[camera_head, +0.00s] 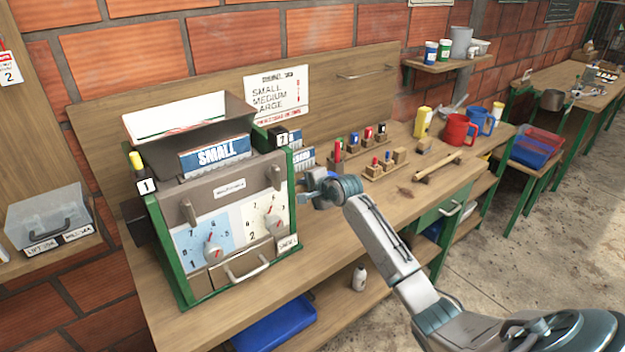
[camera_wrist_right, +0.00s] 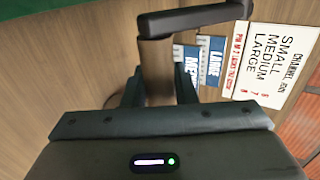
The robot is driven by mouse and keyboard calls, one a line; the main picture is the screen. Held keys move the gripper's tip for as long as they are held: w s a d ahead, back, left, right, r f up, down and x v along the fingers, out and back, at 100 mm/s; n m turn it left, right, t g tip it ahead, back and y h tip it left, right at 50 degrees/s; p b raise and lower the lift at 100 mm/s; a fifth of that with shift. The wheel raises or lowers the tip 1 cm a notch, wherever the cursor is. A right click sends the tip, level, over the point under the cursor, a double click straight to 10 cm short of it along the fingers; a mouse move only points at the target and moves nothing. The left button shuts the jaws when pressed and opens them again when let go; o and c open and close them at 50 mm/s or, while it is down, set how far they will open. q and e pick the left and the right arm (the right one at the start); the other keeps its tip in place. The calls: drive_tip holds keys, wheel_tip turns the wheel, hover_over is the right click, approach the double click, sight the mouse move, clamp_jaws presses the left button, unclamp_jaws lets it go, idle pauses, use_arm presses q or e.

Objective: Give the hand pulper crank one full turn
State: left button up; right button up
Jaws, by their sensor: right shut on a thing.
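The hand pulper (camera_head: 228,188) stands on the wooden bench, a grey and green box with a hopper on top, a blue SMALL sign and two dials on its front. My right gripper (camera_head: 306,184) is at the pulper's right side. In the right wrist view its fingers (camera_wrist_right: 156,90) are shut around the tan grip of the crank (camera_wrist_right: 157,62). The crank's dark arm (camera_wrist_right: 200,16) runs from the top of the grip towards the right of that view. In the head view the crank is hard to make out behind my gripper. My left gripper is not in view.
The bench (camera_head: 340,240) has small racks of coloured markers (camera_head: 380,165), a yellow container (camera_head: 423,122) and a red mug (camera_head: 458,131) right of the pulper. A sign board (camera_head: 277,95) is behind. A clear bin (camera_head: 50,220) sits on the left shelf.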

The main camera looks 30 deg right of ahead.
drive_tip(key=shift+w+f, duration=0.4)
drive_tip(key=shift+f, duration=0.15)
drive_tip(key=shift+f, duration=0.1)
